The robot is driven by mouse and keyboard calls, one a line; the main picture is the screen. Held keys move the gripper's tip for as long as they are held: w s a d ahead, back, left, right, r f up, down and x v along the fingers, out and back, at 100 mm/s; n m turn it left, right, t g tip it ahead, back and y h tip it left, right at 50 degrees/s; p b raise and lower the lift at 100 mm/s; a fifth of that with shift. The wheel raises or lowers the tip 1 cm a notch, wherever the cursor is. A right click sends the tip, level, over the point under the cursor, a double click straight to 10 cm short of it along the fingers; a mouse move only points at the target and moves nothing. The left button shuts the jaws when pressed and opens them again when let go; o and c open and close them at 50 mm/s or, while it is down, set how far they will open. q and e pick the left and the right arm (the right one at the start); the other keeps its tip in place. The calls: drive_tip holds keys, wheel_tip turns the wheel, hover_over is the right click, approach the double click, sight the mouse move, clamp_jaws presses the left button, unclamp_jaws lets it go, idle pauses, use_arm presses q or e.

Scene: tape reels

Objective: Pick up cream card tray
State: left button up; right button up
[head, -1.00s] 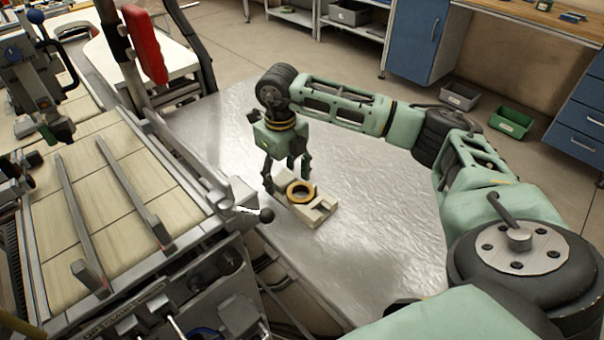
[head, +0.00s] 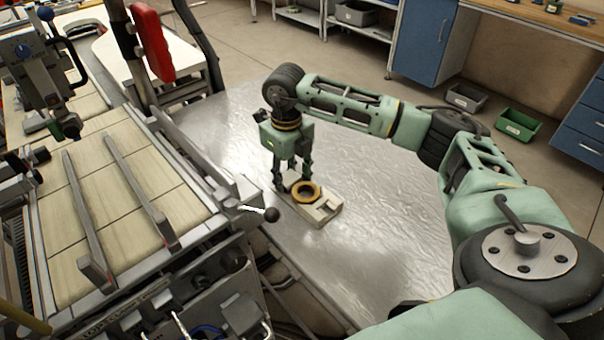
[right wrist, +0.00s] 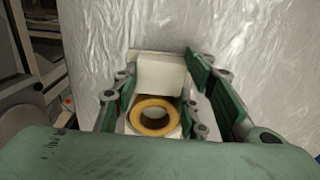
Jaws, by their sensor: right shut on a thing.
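The cream card tray (head: 323,212) is a small pale block-like holder on the silvery sheet-covered table. A yellow-brown ring-shaped tape reel (head: 306,192) sits in it. My right gripper (head: 295,183) points down at the tray's far end, with its fingers on either side. In the right wrist view the two green-and-grey fingers flank the tray (right wrist: 160,76), shut on its sides, with the reel (right wrist: 155,112) close to the palm side. The tray looks level; I cannot tell any gap under it. My left gripper is not in view.
A metal machine with a tiled bed (head: 120,190) and a ball-ended lever (head: 271,214) stands close on the left of the tray. The silvery table (head: 390,230) is clear to the right. Grey and green bins (head: 520,124) lie on the floor behind.

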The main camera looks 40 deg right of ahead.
drive_tip(key=shift+r, duration=0.1)
drive_tip(key=shift+r+p, duration=0.65)
drive_tip(key=shift+r, duration=0.2)
wheel_tip(320, 180, up, 2)
drive_tip(key=shift+r+p, duration=0.25)
drive_tip(key=shift+p, duration=0.6)
drive_tip(key=s+d+r+p, duration=0.2)
drive_tip(key=s+d+r, duration=0.4)
drive_tip(key=s+d, duration=0.2)
drive_tip(key=shift+s+d+r+p, duration=0.15)
drive_tip(key=shift+r+p, duration=0.2)
